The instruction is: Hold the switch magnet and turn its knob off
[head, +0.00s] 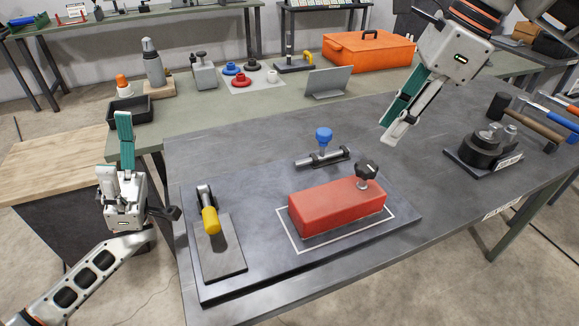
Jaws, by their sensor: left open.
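The switch magnet is a red block (335,207) with a black knob (367,171) on top near its right end. It rests inside a white outlined rectangle on a dark plate (262,211) on the table. My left gripper (115,150) is open and empty at the left, beyond the plate's left edge and well apart from the magnet. My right gripper (394,120) is above the table to the upper right of the magnet, pointing down and left. It touches nothing; its fingers overlap in this view, so their opening is unclear.
A yellow-handled clamp (210,220) stands left of the magnet on the plate. A blue-knobbed fixture (323,145) stands behind it. A black round device (484,146) and hammers (528,123) lie at the right. An orange case (368,51) is on the back table.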

